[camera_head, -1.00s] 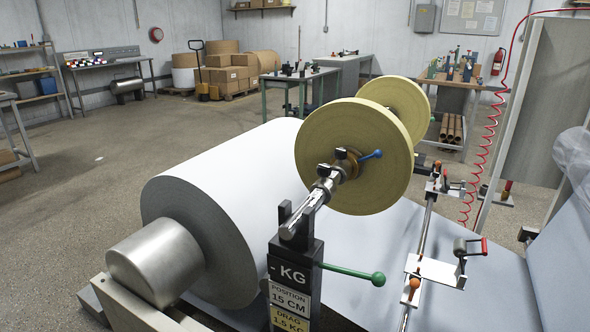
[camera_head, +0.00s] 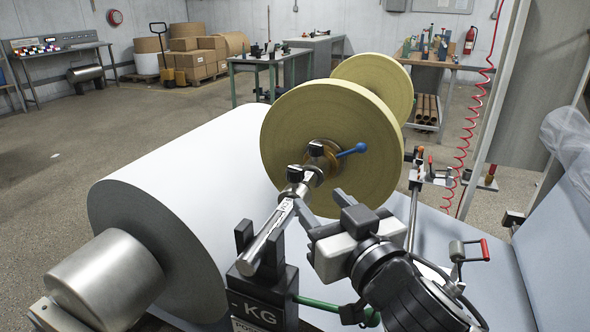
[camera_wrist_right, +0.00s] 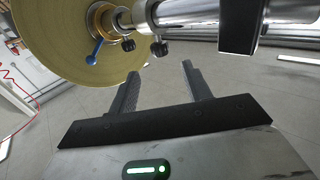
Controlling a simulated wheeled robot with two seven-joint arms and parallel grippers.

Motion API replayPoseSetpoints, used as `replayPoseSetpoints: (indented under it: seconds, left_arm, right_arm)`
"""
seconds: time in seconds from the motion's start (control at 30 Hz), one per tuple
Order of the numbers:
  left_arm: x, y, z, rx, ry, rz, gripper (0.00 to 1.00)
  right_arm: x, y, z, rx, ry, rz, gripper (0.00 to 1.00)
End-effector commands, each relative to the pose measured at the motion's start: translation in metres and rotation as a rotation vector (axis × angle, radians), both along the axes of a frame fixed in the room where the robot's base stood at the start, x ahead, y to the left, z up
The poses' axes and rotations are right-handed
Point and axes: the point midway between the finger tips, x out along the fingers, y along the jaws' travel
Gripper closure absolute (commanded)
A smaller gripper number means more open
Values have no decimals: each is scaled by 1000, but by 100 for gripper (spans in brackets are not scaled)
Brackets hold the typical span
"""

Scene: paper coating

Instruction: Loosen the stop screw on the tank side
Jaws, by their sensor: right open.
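The metal shaft (camera_head: 275,228) carries a yellow paper roll (camera_head: 330,125) and collars with black stop screws (camera_head: 296,173). In the right wrist view, two black stop screws hang below the shaft: one near the roll's hub (camera_wrist_right: 127,44), the other on the adjoining collar (camera_wrist_right: 158,47). I cannot tell which is on the tank side. My right gripper (camera_head: 321,201) is open and empty beside the shaft, at its right. In the right wrist view my fingers (camera_wrist_right: 160,72) point toward the screws, apart from them. My left gripper is not in view.
A blue-knobbed lever (camera_head: 353,150) sticks out at the roll's hub. A black post (camera_head: 262,290) supports the shaft, with a green lever (camera_head: 318,304) partly behind my arm. A large white roll (camera_head: 190,180) lies at left. A red-handled crank (camera_head: 470,250) stands at right.

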Motion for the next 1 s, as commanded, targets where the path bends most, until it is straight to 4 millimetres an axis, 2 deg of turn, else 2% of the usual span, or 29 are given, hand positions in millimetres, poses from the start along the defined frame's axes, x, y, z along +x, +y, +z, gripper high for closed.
replayPoseSetpoints:
  seconds: [0.1,0.3,0.5,0.7,0.93,0.97,1.0]
  left_arm:
    - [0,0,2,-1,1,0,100]
    - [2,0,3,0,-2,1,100]
    - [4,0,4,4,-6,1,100]
    - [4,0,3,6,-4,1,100]
    - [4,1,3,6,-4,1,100]
    - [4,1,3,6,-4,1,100]
    - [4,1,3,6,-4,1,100]
  right_arm:
    - [26,11,2,0,-2,-1,51]
    - [64,28,1,-1,-1,-1,51]
    - [88,39,0,1,0,0,51]
    - [97,43,0,0,0,1,51]
    - [97,43,0,1,0,1,51]
    - [97,43,0,1,0,1,57]
    - [97,43,0,1,0,0,68]
